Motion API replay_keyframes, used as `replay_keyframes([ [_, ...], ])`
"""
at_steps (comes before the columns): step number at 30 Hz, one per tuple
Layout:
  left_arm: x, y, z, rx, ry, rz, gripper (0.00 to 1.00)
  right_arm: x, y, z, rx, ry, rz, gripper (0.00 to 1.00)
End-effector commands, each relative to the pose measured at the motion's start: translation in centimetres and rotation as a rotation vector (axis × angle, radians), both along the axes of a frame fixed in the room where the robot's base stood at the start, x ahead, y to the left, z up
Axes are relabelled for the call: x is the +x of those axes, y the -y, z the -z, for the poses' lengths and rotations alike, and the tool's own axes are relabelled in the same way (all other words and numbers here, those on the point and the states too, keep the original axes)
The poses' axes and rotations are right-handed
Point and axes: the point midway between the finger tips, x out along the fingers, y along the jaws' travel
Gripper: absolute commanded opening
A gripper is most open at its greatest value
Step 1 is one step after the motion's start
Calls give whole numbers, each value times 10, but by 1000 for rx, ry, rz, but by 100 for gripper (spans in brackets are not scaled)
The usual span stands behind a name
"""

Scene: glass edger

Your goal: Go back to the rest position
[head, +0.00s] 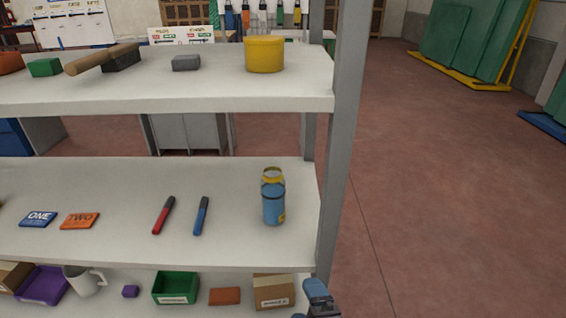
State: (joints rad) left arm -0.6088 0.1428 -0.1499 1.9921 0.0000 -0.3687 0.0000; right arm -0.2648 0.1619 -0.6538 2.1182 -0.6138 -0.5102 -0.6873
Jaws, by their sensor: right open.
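My right gripper (318,298) shows only in part at the bottom edge of the head view. It is open, and nothing shows between its fingers. It appears in front of the foot of the grey shelf post (335,150), close to the right end of the lowest visible shelf. Whether it touches the post or shelf I cannot tell. My left gripper is out of view.
A white shelf unit (150,250) fills the left. Its middle shelf holds a blue bottle (273,205), red marker (163,215) and blue marker (201,215). A yellow tub (264,54) stands above; a cardboard box (273,293) below. The floor (450,190) right is clear.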

Motion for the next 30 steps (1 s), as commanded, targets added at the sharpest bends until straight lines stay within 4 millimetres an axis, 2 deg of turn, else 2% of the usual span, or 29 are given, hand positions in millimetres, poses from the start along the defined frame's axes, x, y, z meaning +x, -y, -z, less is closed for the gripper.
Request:
replay_keyframes([
  [8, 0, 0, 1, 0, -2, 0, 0, 2, 74, 58, 668, -309, 244, 87],
  [13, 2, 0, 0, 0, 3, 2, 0, -16, 143, 101, 1009, -429, 462, 87],
  [18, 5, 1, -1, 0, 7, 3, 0, -47, 202, 133, 1078, -458, 620, 87],
  [21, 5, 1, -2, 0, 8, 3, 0, -65, 225, 145, 1064, -461, 684, 87],
  [25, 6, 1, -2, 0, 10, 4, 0, -81, 232, 153, 1054, -476, 716, 87],
  [30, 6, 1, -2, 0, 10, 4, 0, -83, 232, 154, 1052, -479, 719, 87],
])
